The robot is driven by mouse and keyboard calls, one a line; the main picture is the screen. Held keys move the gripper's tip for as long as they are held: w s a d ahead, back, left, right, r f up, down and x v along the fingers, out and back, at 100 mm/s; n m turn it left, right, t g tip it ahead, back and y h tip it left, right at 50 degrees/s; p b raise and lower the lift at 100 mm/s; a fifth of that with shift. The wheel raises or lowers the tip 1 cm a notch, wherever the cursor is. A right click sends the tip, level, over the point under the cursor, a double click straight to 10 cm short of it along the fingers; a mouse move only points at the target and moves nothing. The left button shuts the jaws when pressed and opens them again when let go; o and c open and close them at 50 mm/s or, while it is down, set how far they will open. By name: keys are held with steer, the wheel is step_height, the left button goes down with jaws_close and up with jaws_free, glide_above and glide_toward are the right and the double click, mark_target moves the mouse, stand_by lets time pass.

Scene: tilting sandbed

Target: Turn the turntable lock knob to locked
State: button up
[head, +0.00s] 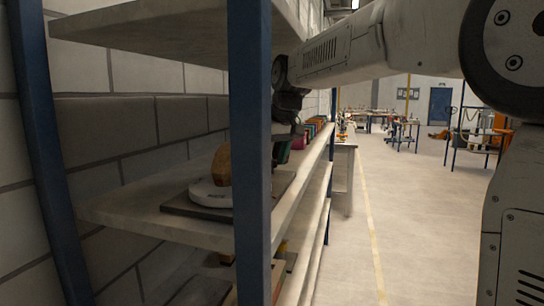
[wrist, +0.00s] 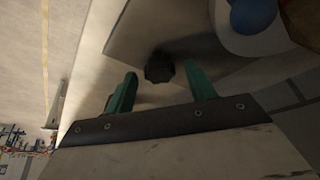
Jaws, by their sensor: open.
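The dark, lobed knob (wrist: 159,67) shows in the wrist view, mounted at the edge of a flat grey board. My gripper (wrist: 160,72) is open, its two green fingers on either side of the knob in the picture. I cannot tell whether they touch it. The white round turntable (head: 208,194) sits on a dark board (head: 190,207) on the shelf. Its white rim (wrist: 265,42) also shows in the wrist view. In the head view, my gripper (head: 282,152) is partly hidden behind a blue post, and the knob cannot be made out. The knob's lock setting is not readable.
A brown block (head: 221,164) stands on the turntable, and a blue rounded thing (wrist: 252,14) shows beside it. A blue post (head: 250,150) stands in front of the shelf (head: 130,213). Another shelf is above. Several colored items (head: 316,128) line the shelf beyond. The floor right is open.

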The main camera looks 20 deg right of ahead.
steer(key=shift+c, duration=0.3)
steer(key=c, duration=0.9)
steer(key=shift+m, duration=0.4)
steer(key=m+h, duration=0.1)
steer(key=m, duration=0.2)
steer(key=shift+a, duration=0.15)
steer(key=m+h, duration=0.2)
steer(key=m, duration=0.3)
steer(key=shift+a, duration=0.1)
steer(key=m+h, duration=0.1)
steer(key=m, duration=0.1)
steer(key=m+g, duration=0.1)
steer(key=m, duration=0.1)
steer(key=shift+w+a+m+h, duration=0.1)
steer(key=shift+m+h, duration=0.3)
steer(key=shift+w+m+g+h, duration=0.15)
steer(key=shift+m+g, duration=0.3)
steer(key=shift+m, duration=0.5)
steer(key=shift+s+m+g+h, duration=0.1)
steer(key=shift+m+g+h, duration=0.25)
steer(key=shift+m, duration=0.6)
